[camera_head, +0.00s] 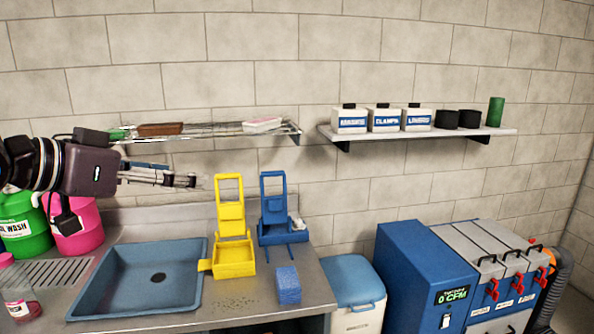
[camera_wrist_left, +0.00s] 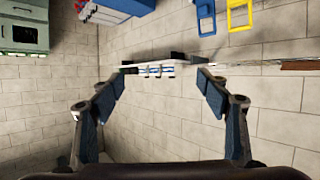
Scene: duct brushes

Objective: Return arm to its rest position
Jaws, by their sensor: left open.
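My left gripper (camera_head: 192,181) comes in from the left in the head view, raised above the blue sink and in front of the wall, below the glass shelf. In the left wrist view my left gripper (camera_wrist_left: 176,77) has its two fingers spread wide with nothing between them. The wall and a distant shelf with white bottles show beyond the fingertips. My right gripper is in neither view.
A blue sink (camera_head: 100,305) is set in the counter, with yellow (camera_head: 232,256) and blue (camera_head: 272,236) holders and a blue sponge block (camera_head: 288,284) to its right. A glass shelf (camera_head: 225,129) and a white shelf (camera_head: 425,133) jut from the wall. A blue machine (camera_head: 405,270) stands right.

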